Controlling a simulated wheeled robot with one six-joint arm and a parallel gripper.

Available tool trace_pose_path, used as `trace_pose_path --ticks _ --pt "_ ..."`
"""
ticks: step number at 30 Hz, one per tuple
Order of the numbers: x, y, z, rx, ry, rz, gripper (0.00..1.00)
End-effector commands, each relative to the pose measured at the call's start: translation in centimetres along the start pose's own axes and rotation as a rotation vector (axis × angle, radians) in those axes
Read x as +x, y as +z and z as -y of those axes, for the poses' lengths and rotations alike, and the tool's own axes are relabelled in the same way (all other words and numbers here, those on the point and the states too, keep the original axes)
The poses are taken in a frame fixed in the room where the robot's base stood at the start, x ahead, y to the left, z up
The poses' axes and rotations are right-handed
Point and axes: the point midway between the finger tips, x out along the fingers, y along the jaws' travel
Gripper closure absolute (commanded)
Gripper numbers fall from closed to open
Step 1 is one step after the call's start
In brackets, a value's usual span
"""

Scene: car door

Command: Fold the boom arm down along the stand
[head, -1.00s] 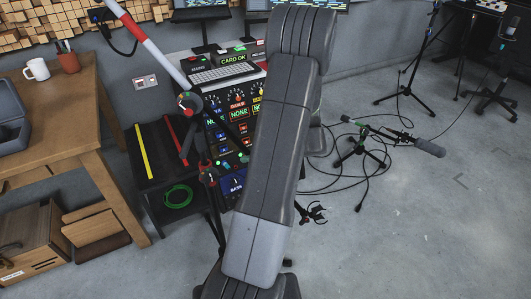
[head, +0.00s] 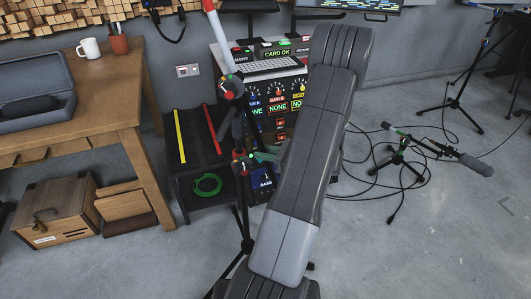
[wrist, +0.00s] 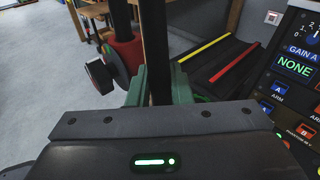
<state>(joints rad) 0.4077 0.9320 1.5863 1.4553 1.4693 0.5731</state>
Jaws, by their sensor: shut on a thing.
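The stand (head: 246,215) is a black upright pole with red-ringed clutches, left of my arm in the head view. The boom arm (head: 218,32) rises steeply from the upper clutch, leaning slightly left, with a white and red upper part that leaves the top of the picture. Its black lower end hangs below the clutch at a small angle to the stand. In the wrist view, the green pads of my gripper (wrist: 158,88) are shut on a black tube, apparently the boom's lower end (wrist: 155,40). The stand pole (wrist: 120,25), with red collar and knob, is just left. My arm hides part of the stand.
A control console (head: 275,98) and a low black shelf (head: 190,165) stand behind the stand. A wooden table (head: 120,105) is at left. Floor at front right is clear.

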Motion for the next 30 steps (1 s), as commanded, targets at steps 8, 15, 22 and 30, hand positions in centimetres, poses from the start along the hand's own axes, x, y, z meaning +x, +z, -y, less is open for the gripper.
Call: trace_pose_path --ticks 8,15,22,30 --pt "0.0 0.0 0.0 0.0 0.001 -0.001 0.61" --pt "-0.3 0.1 0.0 -0.001 0.0 -0.001 0.61" --pt "-3.8 0.1 0.1 -0.001 -0.004 -0.001 0.61" --pt "-10.0 0.1 0.1 -0.001 -0.003 0.0 0.61"
